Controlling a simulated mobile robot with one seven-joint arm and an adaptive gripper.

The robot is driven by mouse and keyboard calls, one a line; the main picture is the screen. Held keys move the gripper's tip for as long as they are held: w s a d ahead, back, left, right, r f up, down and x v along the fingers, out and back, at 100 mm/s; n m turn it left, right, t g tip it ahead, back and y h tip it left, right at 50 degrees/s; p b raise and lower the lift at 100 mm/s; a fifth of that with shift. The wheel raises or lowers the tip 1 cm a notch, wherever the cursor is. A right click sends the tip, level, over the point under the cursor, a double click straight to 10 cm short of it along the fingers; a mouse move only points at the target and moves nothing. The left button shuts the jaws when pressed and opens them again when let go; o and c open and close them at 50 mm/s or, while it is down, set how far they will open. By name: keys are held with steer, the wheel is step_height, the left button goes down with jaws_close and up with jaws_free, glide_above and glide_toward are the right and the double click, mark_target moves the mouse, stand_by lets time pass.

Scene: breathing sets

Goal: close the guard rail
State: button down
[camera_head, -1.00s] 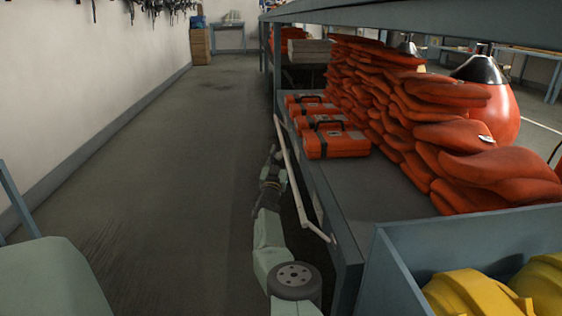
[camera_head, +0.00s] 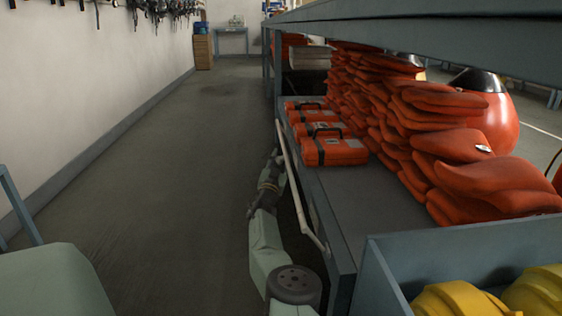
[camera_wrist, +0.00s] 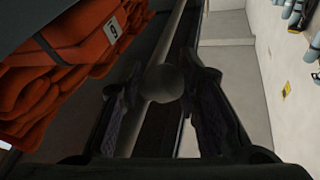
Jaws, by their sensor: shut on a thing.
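The guard rail (camera_head: 298,192) is a pale thin bar along the aisle-side front edge of the grey shelf (camera_head: 352,195). In the wrist view the bar (camera_wrist: 183,28) runs lengthwise, with a rounded grey knob (camera_wrist: 164,83) on it. My gripper (camera_wrist: 166,78) has its dark fingers on both sides of the knob and is shut on the rail there. In the head view my gripper (camera_head: 275,158) is low beside the shelf edge, near the rail's far end. The exact finger contact is dark and hard to see.
Several orange cases (camera_head: 334,150) and stacked orange vests (camera_head: 440,130) lie on the shelf. A grey bin (camera_head: 450,240) with yellow helmets (camera_head: 455,300) stands near right. An upper shelf (camera_head: 430,35) overhangs. The aisle floor (camera_head: 150,190) at left is clear.

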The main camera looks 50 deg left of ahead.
mark_target(287, 156)
steer(key=shift+w+d+r+m+h+p, duration=0.5)
steer(key=shift+r+m+p, duration=0.1)
steer(key=shift+m+p, duration=0.2)
steer(key=shift+w+d+r+m+h+p, duration=0.35)
steer(key=shift+w+r+m+h+p, duration=0.15)
steer(key=shift+m+p, duration=0.3)
steer(key=shift+r+m, duration=0.1)
steer(key=shift+m, duration=0.2)
steer(key=shift+w+d+r+m+g+h+p, duration=0.2)
steer(key=shift+w+d+m+h+p, duration=0.1)
steer(key=shift+w+d+m+p, duration=0.4)
steer(key=shift+w+d+r+m+g+h+p, duration=0.1)
steer(key=shift+w+d+r+m+h+p, duration=0.2)
steer(key=shift+m+p, duration=0.55)
stand_by(1.0)
steer(key=shift+f, duration=0.1)
stand_by(0.4)
steer(key=c, duration=1.3)
jaws_free()
steer(key=shift+c, duration=0.2)
steer(key=shift+s+a, duration=0.15)
steer(key=shift+a, duration=0.05)
